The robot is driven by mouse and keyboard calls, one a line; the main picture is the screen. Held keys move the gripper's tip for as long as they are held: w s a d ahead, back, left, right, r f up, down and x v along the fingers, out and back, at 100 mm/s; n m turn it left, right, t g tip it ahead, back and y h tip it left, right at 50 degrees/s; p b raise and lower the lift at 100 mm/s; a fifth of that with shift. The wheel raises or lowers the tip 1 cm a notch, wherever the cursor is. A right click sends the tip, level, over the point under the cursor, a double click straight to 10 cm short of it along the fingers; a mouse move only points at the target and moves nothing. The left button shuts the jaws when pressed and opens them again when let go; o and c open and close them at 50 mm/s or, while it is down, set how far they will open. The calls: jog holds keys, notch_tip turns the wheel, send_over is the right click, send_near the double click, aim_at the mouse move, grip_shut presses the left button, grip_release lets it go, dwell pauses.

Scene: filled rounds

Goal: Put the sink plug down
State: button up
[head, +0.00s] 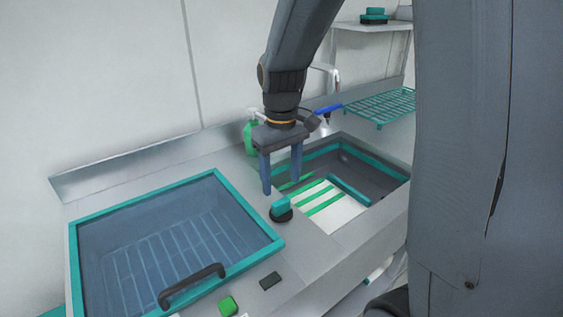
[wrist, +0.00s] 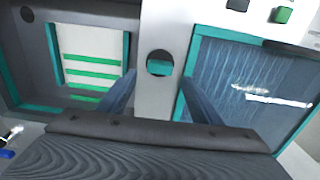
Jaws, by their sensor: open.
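The sink plug (head: 281,211), a black disc with a teal grip on top, rests on the grey counter strip between the sink and the teal-framed glass lid. It also shows in the wrist view (wrist: 159,62), ahead of and between my fingers. My gripper (head: 281,186) is open, with its two blue-grey fingers pointing down just above the plug and nothing held between them. In the wrist view my gripper (wrist: 158,82) shows a finger on either side of the plug. The sink (head: 345,162) has a teal inner rim and lies right of the plug.
A white-and-green striped board (head: 322,203) lies across the sink's near part. The glass lid (head: 160,250) with a black handle (head: 192,286) fills the left. A green block (head: 228,306) and a black block (head: 270,281) sit in front. A green bottle (head: 250,137) stands behind.

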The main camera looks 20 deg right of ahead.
notch_tip(320, 180, up, 6)
jog(key=s+f+m, duration=0.1)
jog(key=s+f, duration=0.2)
jog(key=s+f+m, duration=0.1)
jog(key=s+f, duration=0.3)
jog(key=s+f+m+t+b, duration=0.1)
jog(key=s+f, duration=0.3)
jog(key=shift+d+m, duration=0.3)
jog(key=shift+d, duration=0.05)
